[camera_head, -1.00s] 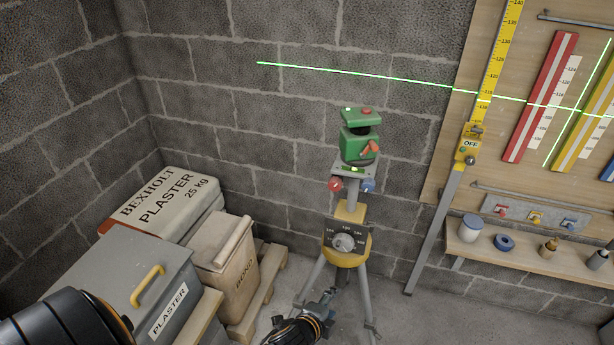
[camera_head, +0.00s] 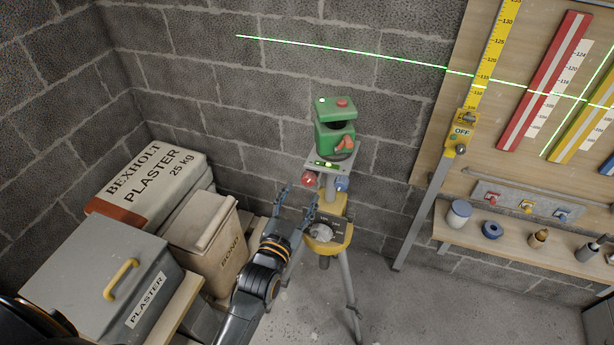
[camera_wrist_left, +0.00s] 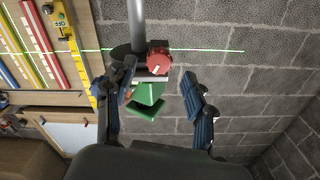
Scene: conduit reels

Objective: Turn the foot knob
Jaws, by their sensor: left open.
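The green laser level (camera_head: 335,125) sits on a grey plate (camera_head: 325,163) on top of a yellow-headed tripod (camera_head: 333,244). A red knob (camera_head: 308,179) and a blue knob (camera_head: 342,184) are below the plate. A grey round dial (camera_head: 320,233) is on the yellow head. My left gripper (camera_head: 301,195) is open just below and in front of the red knob, its fingers pointing up at it. In the left wrist view the red knob (camera_wrist_left: 159,60) appears between the spread fingertips (camera_wrist_left: 160,78), with the green laser (camera_wrist_left: 148,98) beyond; contact cannot be told. My right gripper is out of view.
Plaster bags (camera_head: 145,185), a grey plaster box (camera_head: 100,275) and a beige bin (camera_head: 205,245) stand left of my arm. A green laser line crosses the block wall.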

